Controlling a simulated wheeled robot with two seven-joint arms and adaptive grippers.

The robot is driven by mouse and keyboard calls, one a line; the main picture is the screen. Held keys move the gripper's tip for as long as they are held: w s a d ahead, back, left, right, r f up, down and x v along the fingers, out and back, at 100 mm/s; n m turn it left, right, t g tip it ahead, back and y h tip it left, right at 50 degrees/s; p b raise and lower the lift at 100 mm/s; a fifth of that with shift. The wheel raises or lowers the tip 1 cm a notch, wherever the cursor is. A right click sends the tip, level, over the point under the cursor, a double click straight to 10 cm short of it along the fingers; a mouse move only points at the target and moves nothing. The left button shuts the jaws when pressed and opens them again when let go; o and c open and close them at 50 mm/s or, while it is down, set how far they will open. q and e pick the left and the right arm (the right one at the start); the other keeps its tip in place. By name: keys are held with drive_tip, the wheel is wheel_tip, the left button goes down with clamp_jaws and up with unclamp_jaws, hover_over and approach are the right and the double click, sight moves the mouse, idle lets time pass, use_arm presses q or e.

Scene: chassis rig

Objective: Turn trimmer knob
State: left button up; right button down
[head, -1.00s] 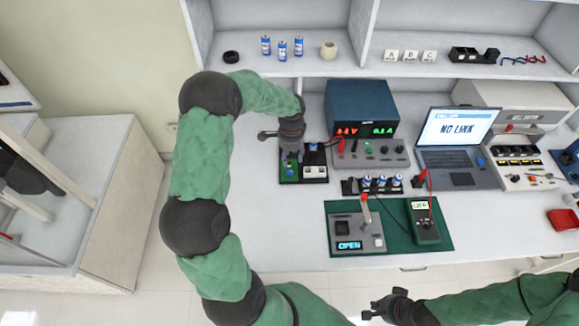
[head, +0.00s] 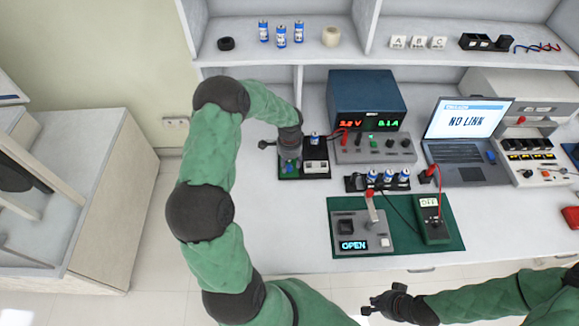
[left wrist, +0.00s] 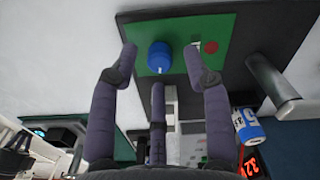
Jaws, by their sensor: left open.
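The blue trimmer knob (left wrist: 159,57) sits on a green circuit board (left wrist: 190,24) in the left wrist view, with a white mark on its near side. My left gripper (left wrist: 160,66) is open, its fingers spread around the knob; I see gaps between the fingers and the knob. In the head view my left gripper (head: 289,163) points down over the small board unit (head: 317,173) and mostly hides the knob. My right gripper (head: 374,304) is empty at the bottom, off the table's front edge, with its fingers apart.
A power supply (head: 366,98) with red and green digits stands behind the board. A battery (head: 315,138) stands beside my left gripper. To the right are a battery holder (head: 377,183), a green mat (head: 400,251) with a tester and a meter, and a laptop (head: 465,150).

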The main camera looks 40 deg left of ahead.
use_arm(q)
drive_tip(key=shift+f, duration=0.85)
clamp_jaws()
drive_tip(key=shift+n+b, duration=0.45)
drive_tip(key=shift+n, duration=0.75)
unclamp_jaws()
